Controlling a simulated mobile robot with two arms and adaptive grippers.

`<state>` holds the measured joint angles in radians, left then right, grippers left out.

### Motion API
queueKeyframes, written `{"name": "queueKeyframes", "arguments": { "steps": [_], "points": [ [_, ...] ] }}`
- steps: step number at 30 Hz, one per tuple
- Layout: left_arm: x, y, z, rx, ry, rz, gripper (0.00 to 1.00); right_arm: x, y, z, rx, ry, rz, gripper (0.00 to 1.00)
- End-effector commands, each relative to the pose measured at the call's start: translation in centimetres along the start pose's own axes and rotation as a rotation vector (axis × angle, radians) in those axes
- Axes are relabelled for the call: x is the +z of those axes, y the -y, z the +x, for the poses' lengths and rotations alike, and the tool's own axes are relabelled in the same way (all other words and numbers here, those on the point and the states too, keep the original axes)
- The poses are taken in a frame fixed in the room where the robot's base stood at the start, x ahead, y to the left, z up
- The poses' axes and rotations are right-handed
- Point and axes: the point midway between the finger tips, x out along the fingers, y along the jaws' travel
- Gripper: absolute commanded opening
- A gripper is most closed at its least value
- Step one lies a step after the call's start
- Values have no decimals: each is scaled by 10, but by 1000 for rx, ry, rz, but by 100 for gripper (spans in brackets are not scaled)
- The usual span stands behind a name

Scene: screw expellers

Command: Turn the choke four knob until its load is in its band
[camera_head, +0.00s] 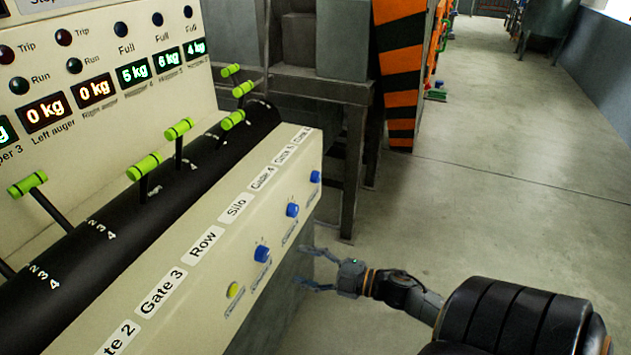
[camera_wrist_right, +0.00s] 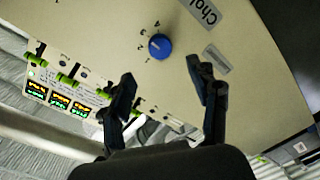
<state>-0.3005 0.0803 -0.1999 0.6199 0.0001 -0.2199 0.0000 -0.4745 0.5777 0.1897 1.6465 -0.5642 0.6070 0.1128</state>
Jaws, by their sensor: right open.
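My left gripper is not in view.
Green-handled levers (camera_head: 145,166) rise from a black curved cover. Lit displays (camera_head: 134,72) read in kg; none is clearly labelled choke. A striped orange-and-black post (camera_head: 400,75) stands behind. The floor at right is clear.

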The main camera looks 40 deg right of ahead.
Motion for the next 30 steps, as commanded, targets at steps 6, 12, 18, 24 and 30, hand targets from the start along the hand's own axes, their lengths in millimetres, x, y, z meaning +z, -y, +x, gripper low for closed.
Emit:
{"name": "queueKeyframes", "arguments": {
  "steps": [6,12,18,24,30],
  "points": [
    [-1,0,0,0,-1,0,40,0,0,-26,0,0,1,61],
    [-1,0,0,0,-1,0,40,0,0,-29,1,-1,0,61],
    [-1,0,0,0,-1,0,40,0,0,-29,1,-1,0,61],
    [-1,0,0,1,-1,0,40,0,0,-29,1,-1,0,61],
    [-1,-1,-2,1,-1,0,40,24,19,-33,11,87,71,61]
  ]
}}
